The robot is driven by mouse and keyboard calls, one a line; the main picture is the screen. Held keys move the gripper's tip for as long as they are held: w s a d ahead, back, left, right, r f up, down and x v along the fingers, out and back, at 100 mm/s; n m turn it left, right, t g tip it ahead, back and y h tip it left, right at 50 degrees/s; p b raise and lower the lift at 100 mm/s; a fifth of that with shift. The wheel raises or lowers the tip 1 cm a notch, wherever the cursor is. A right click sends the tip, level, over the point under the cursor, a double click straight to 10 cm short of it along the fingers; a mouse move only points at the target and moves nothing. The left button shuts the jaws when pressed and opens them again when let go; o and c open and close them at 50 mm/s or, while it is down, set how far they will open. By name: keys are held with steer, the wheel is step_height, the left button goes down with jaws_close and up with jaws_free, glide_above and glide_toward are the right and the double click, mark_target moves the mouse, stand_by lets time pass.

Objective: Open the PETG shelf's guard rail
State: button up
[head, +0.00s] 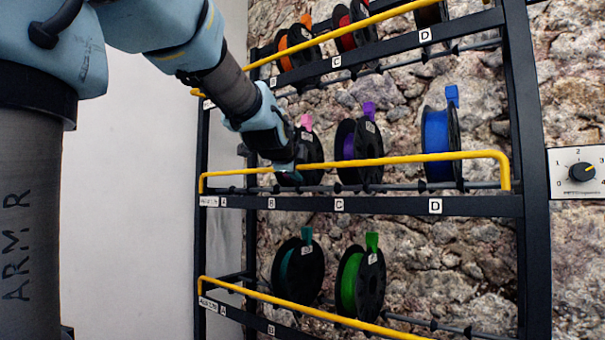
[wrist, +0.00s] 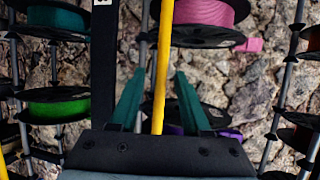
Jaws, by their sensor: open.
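The middle shelf's yellow guard rail (head: 400,159) stands raised across the front of its spools. The small labels at the shelves' left ends are too small to read, so I cannot tell which one says PETG. My gripper (head: 284,168) is at the left part of the middle rail. In the wrist view, my gripper (wrist: 156,76) is open, with its two green fingers on either side of the yellow rail (wrist: 163,70). The gripper hides part of the rail and of the pink spool (head: 308,150) in the head view.
The middle shelf also holds a purple spool (head: 359,150) and a blue spool (head: 437,143). The lower shelf's rail (head: 310,310) fronts a teal spool (head: 297,270) and a green spool (head: 360,282). The upper rail (head: 385,17) passes close to my arm. A dial (head: 580,172) is at the right.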

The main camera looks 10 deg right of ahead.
steer(key=shift+p+x, duration=0.45)
steer(key=shift+x, duration=1.75)
jaws_close()
